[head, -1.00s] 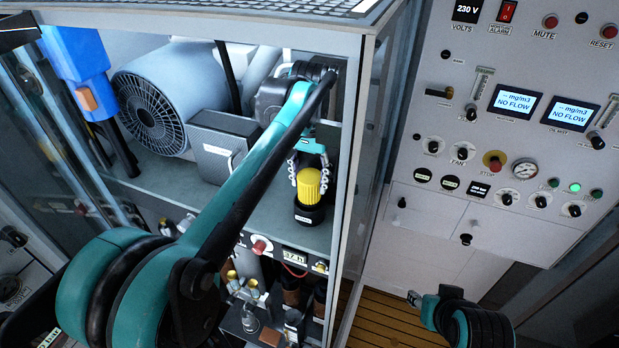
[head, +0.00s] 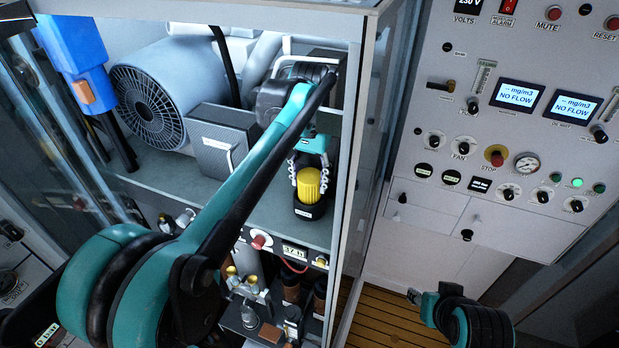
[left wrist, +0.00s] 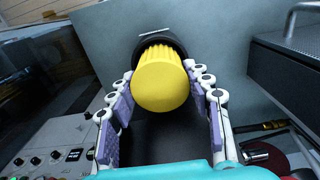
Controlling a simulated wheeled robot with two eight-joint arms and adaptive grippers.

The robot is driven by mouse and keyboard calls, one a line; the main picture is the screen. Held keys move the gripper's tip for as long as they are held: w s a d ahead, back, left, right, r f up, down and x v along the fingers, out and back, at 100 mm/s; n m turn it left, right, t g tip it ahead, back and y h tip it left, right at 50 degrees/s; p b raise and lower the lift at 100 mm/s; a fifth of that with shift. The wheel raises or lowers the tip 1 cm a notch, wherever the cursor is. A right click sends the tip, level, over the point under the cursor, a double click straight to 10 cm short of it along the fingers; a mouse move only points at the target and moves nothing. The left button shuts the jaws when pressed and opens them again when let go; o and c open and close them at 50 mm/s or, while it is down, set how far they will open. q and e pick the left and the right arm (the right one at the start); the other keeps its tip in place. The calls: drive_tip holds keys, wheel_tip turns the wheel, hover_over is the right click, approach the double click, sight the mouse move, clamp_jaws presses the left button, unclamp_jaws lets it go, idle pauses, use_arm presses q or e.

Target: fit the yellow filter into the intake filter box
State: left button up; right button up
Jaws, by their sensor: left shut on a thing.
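The yellow ribbed filter (head: 309,183) stands upright, its lower end in a black housing (head: 309,211) with a small unreadable label on the shelf. My left gripper (head: 309,180) reaches down from above and is shut on the filter, a finger on each side. In the left wrist view, the yellow filter (left wrist: 161,82) sits between the pale jointed fingers of my left gripper (left wrist: 162,95). The black housing (left wrist: 160,45) shows around its far end; how deep it sits is hidden. My right gripper (head: 425,300) shows only partly at the lower right.
A dark grey box (head: 215,145) and a large finned motor (head: 150,105) stand left of the filter on the shelf. The cabinet's post (head: 352,160) is close on the right. A control panel (head: 520,130) stands farther right. Pipes and fittings crowd below the shelf.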

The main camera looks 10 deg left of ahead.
sight(310, 176)
use_arm(q)
drive_tip(key=shift+r+p, duration=0.75)
drive_tip(key=shift+r, duration=0.25)
idle(1.1)
drive_tip(key=shift+f+b, duration=0.6)
drive_tip(key=shift+f, duration=0.45)
drive_tip(key=o, duration=1.3)
drive_tip(key=shift+r, duration=0.1)
wheel_tip(310, 176, up, 7)
drive_tip(key=shift+r, duration=0.15)
